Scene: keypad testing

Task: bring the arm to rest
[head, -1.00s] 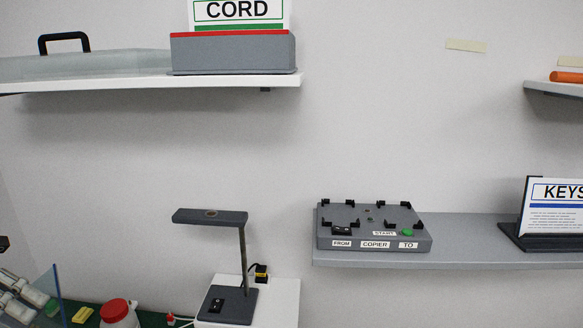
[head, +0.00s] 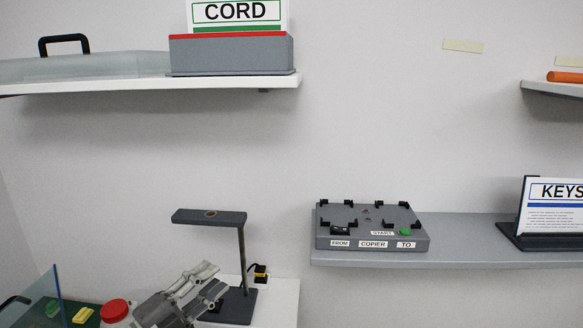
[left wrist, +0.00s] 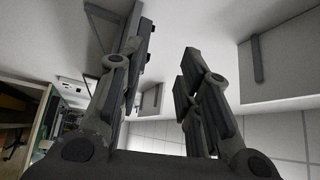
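My left gripper (head: 213,281) comes up from the bottom of the head view. It is in front of the lower part of the dark lamp-like stand (head: 242,262) and partly hides its base. I cannot tell whether they touch. In the left wrist view the two fingers of this gripper (left wrist: 158,70) are apart, with nothing seen between them. My right gripper is in neither view.
A grey copier box (head: 372,243) with a green button sits on a grey shelf (head: 470,263), beside the KEYS sign (head: 552,205). Above is a white shelf (head: 150,86) with the CORD box (head: 232,55).

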